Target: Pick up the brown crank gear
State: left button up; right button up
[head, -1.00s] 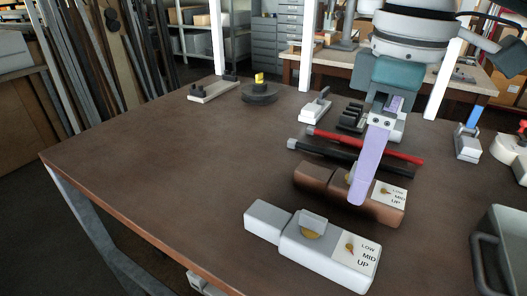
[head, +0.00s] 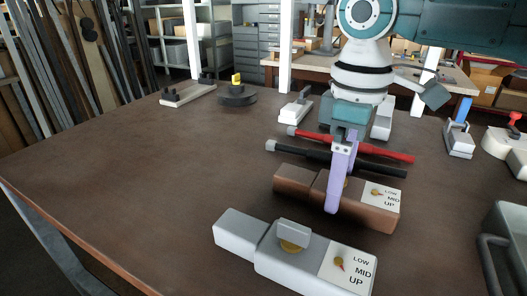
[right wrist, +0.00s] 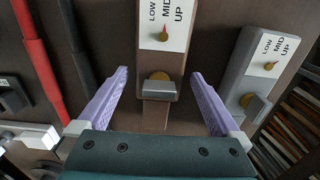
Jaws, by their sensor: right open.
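The brown crank gear (head: 368,214) is a long brown box lying on the table, with a white LOW, MID, UP label and small pointer on its right end. In the head view the near finger hides part of the gear. My left gripper is out of view.
A similar grey crank gear (head: 312,262) lies in front of the brown one. A red bar (head: 375,152) and a black bar (head: 320,157) lie just behind it. The table's left side is clear.

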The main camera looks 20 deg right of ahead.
jog(key=shift+f, duration=0.35)
grip_shut()
dwell(0.6)
